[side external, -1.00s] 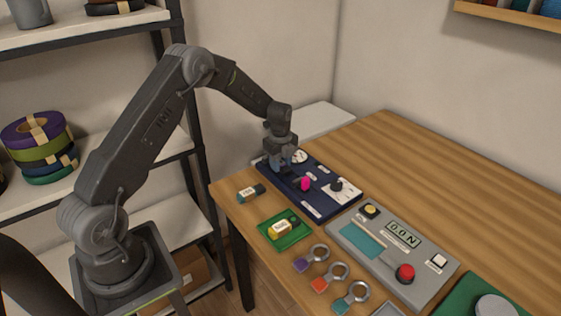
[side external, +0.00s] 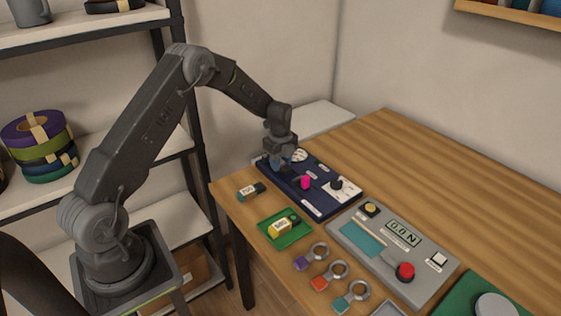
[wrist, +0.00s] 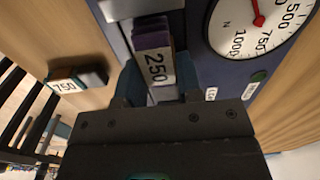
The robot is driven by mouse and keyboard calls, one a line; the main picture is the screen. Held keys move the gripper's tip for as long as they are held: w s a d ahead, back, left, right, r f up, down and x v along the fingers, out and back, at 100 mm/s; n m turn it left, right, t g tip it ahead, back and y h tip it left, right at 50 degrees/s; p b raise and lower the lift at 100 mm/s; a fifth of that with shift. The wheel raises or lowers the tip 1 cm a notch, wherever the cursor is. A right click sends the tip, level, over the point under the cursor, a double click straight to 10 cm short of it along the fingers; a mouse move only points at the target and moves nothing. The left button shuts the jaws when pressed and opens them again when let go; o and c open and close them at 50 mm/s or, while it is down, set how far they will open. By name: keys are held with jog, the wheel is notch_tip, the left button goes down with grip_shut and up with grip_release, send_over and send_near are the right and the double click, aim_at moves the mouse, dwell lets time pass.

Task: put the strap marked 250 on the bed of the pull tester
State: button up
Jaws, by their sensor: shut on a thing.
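The strap marked 250 (wrist: 154,62) is a dark purple folded piece with a white label, seen in the wrist view. My gripper (wrist: 160,86) is shut on it, one finger on each side of the label. In the side view my gripper (side external: 281,164) is low over the far left end of the pull tester (side external: 318,208), a navy panel with a dial gauge. The wrist view shows the strap over a grey strip (wrist: 148,8) of the tester, left of the dial (wrist: 258,24). I cannot tell whether the strap touches it.
A magenta knob (side external: 306,183) stands on the tester. A grey meter panel (side external: 375,262) and several ringed tabs are nearer.

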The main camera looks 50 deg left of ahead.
jog(key=shift+f, duration=0.1)
jog(key=o, duration=1)
notch_tip(320, 180, up, 11)
dwell(0.7)
